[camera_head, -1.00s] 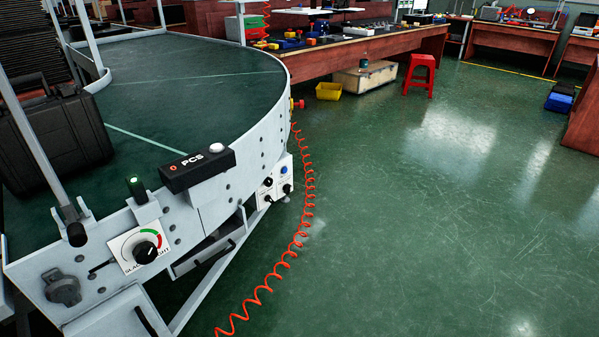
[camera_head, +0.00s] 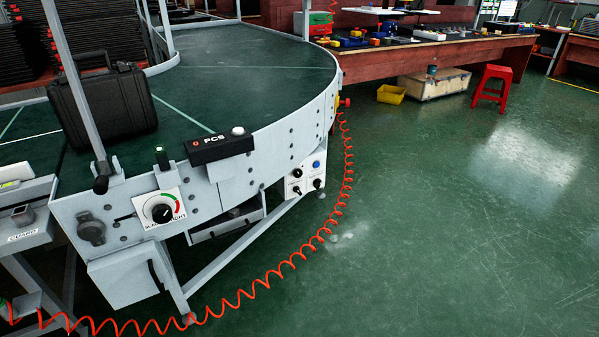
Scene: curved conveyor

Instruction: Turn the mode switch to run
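The curved conveyor (camera_head: 260,75) has a green belt and a grey side frame. A small white control panel (camera_head: 306,178) sits low on its outer side, with black knobs and a blue button. Which knob is the mode switch, and its setting, are too small to tell. A black PCS counter box (camera_head: 219,146) is mounted on the rim. Neither of my grippers is in view.
A black case (camera_head: 104,103) stands on the belt. A red coiled hose (camera_head: 265,284) hangs and runs along the floor around the conveyor. A yellow bin (camera_head: 391,94), wooden crate (camera_head: 436,82) and red stool (camera_head: 492,88) are farther back. The green floor at right is clear.

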